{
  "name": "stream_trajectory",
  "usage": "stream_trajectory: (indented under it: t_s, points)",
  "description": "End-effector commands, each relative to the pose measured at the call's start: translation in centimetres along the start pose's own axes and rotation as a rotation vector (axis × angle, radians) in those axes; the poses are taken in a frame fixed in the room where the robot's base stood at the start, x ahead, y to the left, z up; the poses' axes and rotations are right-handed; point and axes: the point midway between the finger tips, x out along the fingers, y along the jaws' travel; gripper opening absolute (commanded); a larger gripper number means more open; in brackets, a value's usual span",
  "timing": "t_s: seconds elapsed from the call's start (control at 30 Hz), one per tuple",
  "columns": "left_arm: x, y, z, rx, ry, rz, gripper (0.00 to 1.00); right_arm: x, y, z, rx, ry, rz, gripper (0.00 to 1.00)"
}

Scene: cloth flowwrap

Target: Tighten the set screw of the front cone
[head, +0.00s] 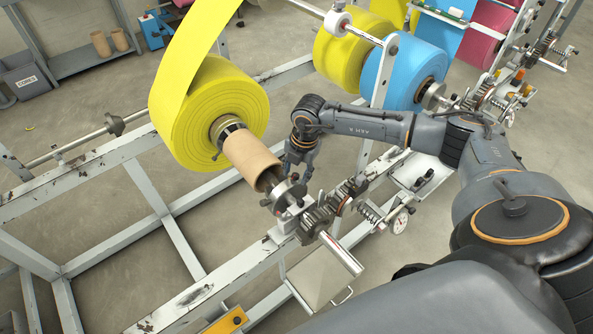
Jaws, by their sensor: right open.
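The front cone (267,181) is a dark metal piece at the near end of the brown cardboard core (252,158), which sticks out of the large yellow roll (190,124). Its set screw is too small to make out. My right gripper (298,173) is open and points down, just right of the core's near end and close to the cone. I see nothing between its fingers. I cannot tell whether it touches the core or cone. My left gripper is not in view.
Gears (318,218) and a dial gauge (399,222) sit on the frame near the cone. A grey tray (318,281) hangs below them. A blue roll (402,75) and another yellow roll (340,50) stand behind my right arm. A white frame rail (200,287) runs at the front.

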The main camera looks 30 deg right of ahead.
Motion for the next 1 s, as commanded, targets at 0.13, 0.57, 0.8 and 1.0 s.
stream_trajectory:
  t_s: [0.13, 0.57, 0.8, 1.0]
  points:
    - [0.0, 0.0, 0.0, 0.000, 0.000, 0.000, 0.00, 0.0, 0.0, 0.0, 0.000, 0.000, 0.000, 0.34]
    - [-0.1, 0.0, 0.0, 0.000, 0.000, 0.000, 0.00, -0.1, 0.0, 0.0, 0.009, 0.001, -0.003, 0.00]
    - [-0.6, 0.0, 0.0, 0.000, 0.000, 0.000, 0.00, -0.1, 0.1, -0.1, 0.084, 0.002, -0.031, 0.00]
    - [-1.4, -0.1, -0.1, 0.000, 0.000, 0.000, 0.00, -0.2, 0.3, -0.1, 0.222, 0.002, -0.080, 0.00]
